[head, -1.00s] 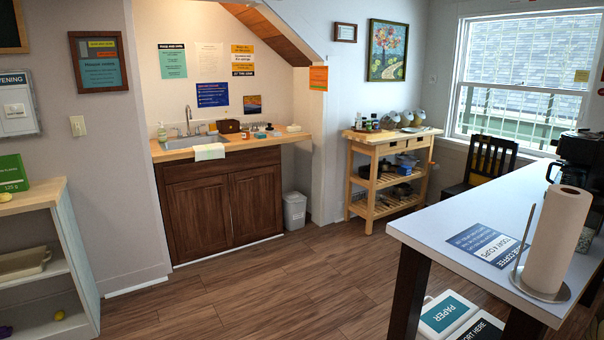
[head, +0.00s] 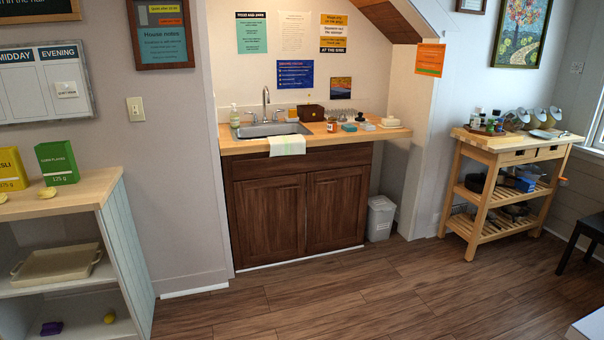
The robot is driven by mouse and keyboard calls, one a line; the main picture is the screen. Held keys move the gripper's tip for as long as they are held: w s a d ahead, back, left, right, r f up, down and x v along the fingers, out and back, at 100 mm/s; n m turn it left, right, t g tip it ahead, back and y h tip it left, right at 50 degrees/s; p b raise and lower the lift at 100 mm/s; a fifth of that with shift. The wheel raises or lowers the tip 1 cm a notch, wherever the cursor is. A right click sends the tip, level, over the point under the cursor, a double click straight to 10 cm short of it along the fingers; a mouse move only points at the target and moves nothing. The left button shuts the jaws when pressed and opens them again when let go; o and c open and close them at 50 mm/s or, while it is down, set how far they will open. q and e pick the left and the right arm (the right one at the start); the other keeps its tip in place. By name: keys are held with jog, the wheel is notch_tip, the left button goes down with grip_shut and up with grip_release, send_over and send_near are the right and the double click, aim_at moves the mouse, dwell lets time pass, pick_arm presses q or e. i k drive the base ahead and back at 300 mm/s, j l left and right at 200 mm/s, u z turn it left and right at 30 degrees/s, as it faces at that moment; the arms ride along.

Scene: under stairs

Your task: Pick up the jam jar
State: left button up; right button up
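A small reddish-brown jar with a pale label (head: 332,125), which looks like the jam jar, stands upright on the wooden sink counter (head: 236,148). It is right of the sink (head: 268,130), near the counter's front edge, in front of a dark brown box (head: 311,113). It is small in the picture and I cannot read its label. Neither of my grippers is in the head view.
A towel (head: 287,145) hangs over the counter front. Small items and a white butter dish (head: 390,122) stand right of the jar. A bin (head: 380,218) stands beside the cabinet. A shelf (head: 110,187) is at left, a wooden cart (head: 480,142) at right. The floor before the cabinet is clear.

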aim_at(332, 125)
jog(key=i, duration=1.25)
jog(key=i+j, duration=0.1)
jog(key=i, duration=1.2)
jog(key=i+z, duration=0.1)
jog(key=i, duration=1.15)
